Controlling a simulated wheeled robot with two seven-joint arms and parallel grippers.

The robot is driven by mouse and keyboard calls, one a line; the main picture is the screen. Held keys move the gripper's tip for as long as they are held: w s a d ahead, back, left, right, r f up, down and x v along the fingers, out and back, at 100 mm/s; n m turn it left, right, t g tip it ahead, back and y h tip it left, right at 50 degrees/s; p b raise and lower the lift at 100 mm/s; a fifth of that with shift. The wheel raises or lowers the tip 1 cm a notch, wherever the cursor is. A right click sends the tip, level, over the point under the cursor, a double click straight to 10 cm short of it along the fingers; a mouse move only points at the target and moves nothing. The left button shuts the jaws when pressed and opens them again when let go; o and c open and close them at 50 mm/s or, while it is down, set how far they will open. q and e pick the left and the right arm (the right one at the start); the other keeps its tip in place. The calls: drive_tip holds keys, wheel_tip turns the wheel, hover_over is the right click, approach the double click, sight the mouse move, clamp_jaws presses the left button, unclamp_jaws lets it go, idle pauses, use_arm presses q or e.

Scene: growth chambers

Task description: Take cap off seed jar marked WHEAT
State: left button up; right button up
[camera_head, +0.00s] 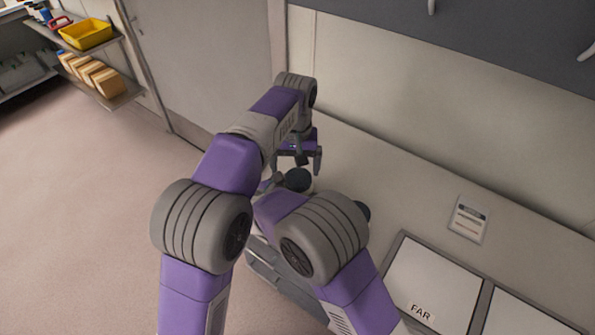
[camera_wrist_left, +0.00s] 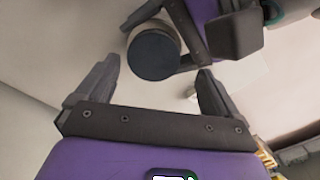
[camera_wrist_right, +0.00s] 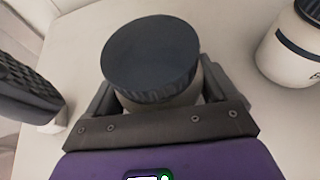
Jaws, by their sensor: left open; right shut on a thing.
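A pale jar with a dark round cap (camera_wrist_right: 150,55) stands between the fingers of my right gripper (camera_wrist_right: 160,95), which is shut on the jar's body below the cap. The cap (camera_wrist_left: 153,52) also shows in the left wrist view, and in the head view (camera_head: 298,179). The cap is on the jar; its label is hidden, so I cannot read WHEAT. My left gripper (camera_wrist_left: 158,66) is open and empty, its fingers apart with the cap beyond them. In the head view my left gripper (camera_head: 308,160) is just above and behind the cap. My right gripper is mostly hidden there.
A second pale jar (camera_wrist_right: 290,50) with a dark cap stands to the right in the right wrist view, its label cut off. On the bench are a framed panel marked FAR (camera_head: 432,285) and a small labelled card (camera_head: 468,219). Shelves with a yellow bin (camera_head: 85,34) stand far left.

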use_arm(q)
drive_tip(key=shift+r, duration=0.8)
drive_tip(key=shift+c, duration=0.3)
drive_tip(key=a+m+g+h, duration=0.1)
drive_tip(key=a+m+h, duration=0.1)
drive_tip(key=a+m, duration=0.7)
drive_tip(key=m+y, duration=0.2)
drive_tip(key=m, duration=2.2)
approach(298, 177)
drive_tip(key=shift+s+a+f+t, duration=0.15)
drive_tip(key=shift+s+a+f, duration=0.1)
drive_tip(key=shift+a+f, duration=0.25)
drive_tip(key=shift+s+a+f+t, duration=0.15)
drive_tip(key=shift+s+a+f, duration=0.15)
drive_tip(key=shift+a, duration=0.25)
drive_tip(key=m, duration=0.1)
drive_tip(key=d+m, duration=0.1)
drive_tip(key=m, duration=0.1)
drive_tip(key=d+r+m, duration=0.1)
drive_tip(key=m, duration=0.1)
drive_tip(key=shift+w, duration=0.1)
drive_tip(key=shift+f, duration=4)
drive_tip(key=shift+c, duration=0.4)
